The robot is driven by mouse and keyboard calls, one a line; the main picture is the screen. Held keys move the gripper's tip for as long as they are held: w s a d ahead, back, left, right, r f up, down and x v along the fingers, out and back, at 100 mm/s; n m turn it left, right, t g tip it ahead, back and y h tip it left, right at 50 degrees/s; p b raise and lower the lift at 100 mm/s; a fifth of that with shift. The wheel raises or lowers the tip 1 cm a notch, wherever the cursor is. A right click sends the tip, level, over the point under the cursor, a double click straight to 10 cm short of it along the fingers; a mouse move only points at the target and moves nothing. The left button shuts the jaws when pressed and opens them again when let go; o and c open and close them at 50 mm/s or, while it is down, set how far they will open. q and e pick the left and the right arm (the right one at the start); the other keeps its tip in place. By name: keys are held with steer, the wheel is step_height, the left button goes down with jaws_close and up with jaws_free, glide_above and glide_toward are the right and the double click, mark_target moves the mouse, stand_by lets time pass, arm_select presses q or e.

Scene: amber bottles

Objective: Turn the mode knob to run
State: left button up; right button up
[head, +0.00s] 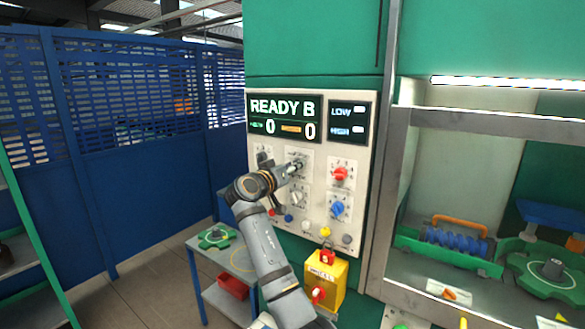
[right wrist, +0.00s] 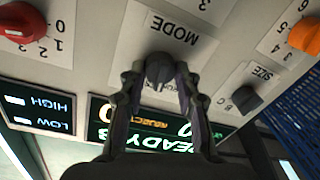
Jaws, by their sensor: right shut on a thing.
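The mode knob (right wrist: 159,70) is a small dark grey knob on a white plate labelled MODE in the right wrist view, which shows the panel upside down. My right gripper (right wrist: 160,78) is shut on it, one finger on each side. In the head view my right gripper (head: 292,168) reaches the upper middle of the control panel (head: 318,215) and mostly covers the knob. The position words around the knob are too small or hidden to read. The display (head: 284,117) reads READY B with two zeros. My left gripper is not in view.
A red knob (head: 341,174) and a blue knob (head: 337,208) sit right of my gripper, a grey knob (head: 297,198) below. The dark SIZE knob (right wrist: 246,99) is close by. A yellow box (head: 325,280) with red parts hangs under the panel. A small table (head: 240,262) stands left.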

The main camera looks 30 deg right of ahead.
steer(key=shift+n+p, duration=0.95)
steer(key=shift+n, duration=2.45)
steer(key=o, duration=1.1)
steer(key=shift+a, duration=0.1)
steer(key=shift+o, duration=0.2)
steer(key=shift+w, duration=0.1)
